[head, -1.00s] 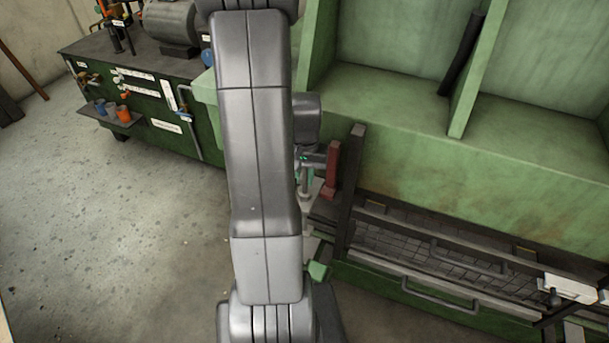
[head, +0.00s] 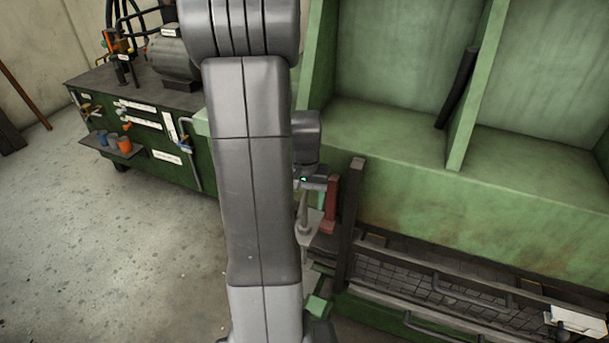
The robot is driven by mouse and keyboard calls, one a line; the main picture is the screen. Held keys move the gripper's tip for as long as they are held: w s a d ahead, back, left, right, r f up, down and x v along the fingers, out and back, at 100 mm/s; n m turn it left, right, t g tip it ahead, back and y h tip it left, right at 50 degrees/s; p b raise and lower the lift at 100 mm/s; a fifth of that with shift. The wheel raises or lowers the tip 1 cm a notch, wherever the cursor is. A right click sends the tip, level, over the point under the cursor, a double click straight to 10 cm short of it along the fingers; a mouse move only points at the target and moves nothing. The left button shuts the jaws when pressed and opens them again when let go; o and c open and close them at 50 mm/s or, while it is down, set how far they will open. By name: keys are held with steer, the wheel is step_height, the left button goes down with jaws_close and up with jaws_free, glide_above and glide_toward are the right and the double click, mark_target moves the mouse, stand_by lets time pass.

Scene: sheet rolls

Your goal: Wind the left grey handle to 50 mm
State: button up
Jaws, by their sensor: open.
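My gripper (head: 312,183) shows only in part at the end of my arm, just right of the large arm link that crosses the view; its fingertips are hard to make out. Below it is a pale grey upright spindle with a wider base (head: 309,240), at the left end of the green machine. I take this to be the left grey handle, but its grip is mostly hidden by my gripper and arm. I cannot tell whether the gripper touches it. No scale reading is legible.
A red-brown block (head: 331,205) and a dark upright post (head: 351,215) stand close right of my gripper. The green machine (head: 440,215) fills the right side. A dark green bench (head: 150,120) with a motor stands at the back left. Open floor (head: 90,240) lies left.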

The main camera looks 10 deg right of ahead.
step_height(320, 180, up, 10)
steer(key=shift+f, duration=0.1)
